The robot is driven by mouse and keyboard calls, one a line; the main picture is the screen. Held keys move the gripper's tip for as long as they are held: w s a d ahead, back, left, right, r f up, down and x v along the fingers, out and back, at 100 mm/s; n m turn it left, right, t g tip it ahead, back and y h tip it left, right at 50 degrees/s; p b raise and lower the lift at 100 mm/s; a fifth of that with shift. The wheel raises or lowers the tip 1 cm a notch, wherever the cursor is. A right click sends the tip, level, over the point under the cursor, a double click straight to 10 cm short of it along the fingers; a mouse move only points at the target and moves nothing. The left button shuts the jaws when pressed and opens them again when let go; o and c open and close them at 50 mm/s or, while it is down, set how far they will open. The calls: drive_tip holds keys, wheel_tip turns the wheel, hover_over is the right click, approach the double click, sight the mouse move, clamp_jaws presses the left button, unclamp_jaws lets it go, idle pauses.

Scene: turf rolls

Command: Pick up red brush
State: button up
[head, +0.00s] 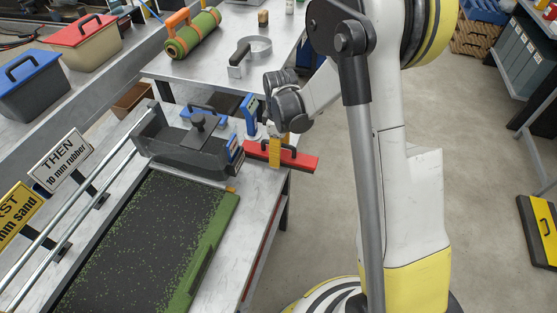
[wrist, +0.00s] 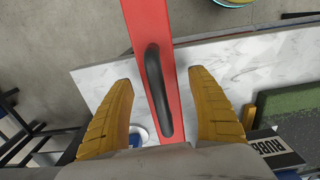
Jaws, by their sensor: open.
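The red brush (head: 303,163) is a long red bar with a black handle, lying at the far right end of the marble-topped bench in the head view. My gripper (head: 276,153) is over its left part, with yellow fingers pointing down. In the wrist view the red brush (wrist: 146,22) runs up and down the picture between my open fingers. Its black handle (wrist: 156,85) lies between my gripper's fingertips (wrist: 161,80), with a visible gap on each side. I cannot tell the exact height of the fingertips relative to the handle.
A dark spreader box (head: 180,148) on rails stands left of the brush. A blue-handled tool (head: 251,112) stands close behind my gripper. A green-edged turf bed (head: 150,235) lies in front. Open floor (head: 335,210) is to the right of the bench.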

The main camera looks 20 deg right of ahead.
drive_tip(key=shift+f, duration=0.9)
drive_tip(key=shift+r, duration=0.1)
drive_tip(key=shift+c, duration=0.4)
drive_tip(key=c, duration=1.2)
drive_tip(key=shift+c, duration=0.4)
